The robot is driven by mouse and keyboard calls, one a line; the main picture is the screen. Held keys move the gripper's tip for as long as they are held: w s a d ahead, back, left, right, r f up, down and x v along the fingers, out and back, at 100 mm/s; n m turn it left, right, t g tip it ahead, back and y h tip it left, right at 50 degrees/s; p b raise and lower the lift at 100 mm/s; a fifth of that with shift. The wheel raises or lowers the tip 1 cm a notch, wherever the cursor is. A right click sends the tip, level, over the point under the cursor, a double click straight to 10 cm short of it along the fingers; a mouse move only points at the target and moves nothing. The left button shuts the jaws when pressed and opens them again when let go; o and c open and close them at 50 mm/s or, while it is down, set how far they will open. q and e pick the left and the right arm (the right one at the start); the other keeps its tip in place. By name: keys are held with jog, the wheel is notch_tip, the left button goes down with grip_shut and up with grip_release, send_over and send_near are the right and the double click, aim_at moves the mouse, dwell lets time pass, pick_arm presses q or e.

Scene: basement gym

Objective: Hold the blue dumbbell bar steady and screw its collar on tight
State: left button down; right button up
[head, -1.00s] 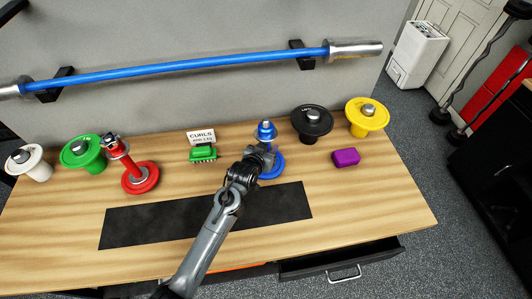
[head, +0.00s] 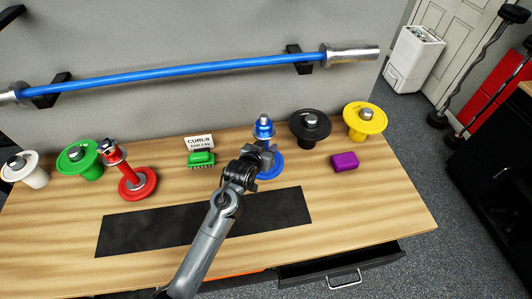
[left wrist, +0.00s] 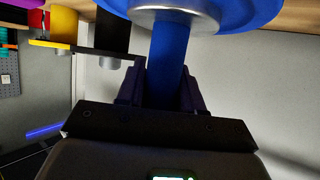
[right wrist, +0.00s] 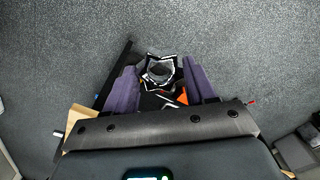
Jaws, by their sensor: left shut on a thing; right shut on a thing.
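My right gripper (right wrist: 160,85) is out of the head view. In the right wrist view it is shut on a chrome and black star-shaped ring (right wrist: 159,68), which looks like the collar, with grey carpet behind it.
A red dumbbell (head: 117,160) stands at the left, beside green (head: 80,158) and white (head: 24,170) weights. Black (head: 310,124) and yellow (head: 364,120) weights and a purple block (head: 344,161) are at the right. A black mat (head: 170,228) lies bare in front. A drawer (head: 350,268) is open below.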

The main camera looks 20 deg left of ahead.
pick_arm(q)
jog(key=s+d+r, duration=0.5)
jog(key=d+r, duration=0.3)
jog(key=d, duration=0.2)
jog(key=shift+s+d, duration=0.15)
jog(key=shift+s, duration=0.1)
pick_arm(e)
jog(key=shift+f, duration=0.25)
pick_arm(q)
jog(key=shift+r, duration=0.1)
jog(key=shift+s+f, duration=0.2)
jog(key=shift+f, duration=0.15)
pick_arm(e)
jog(key=shift+w+a+r, duration=0.1)
jog(key=shift+w+r, duration=0.2)
jog(key=shift+r, duration=0.15)
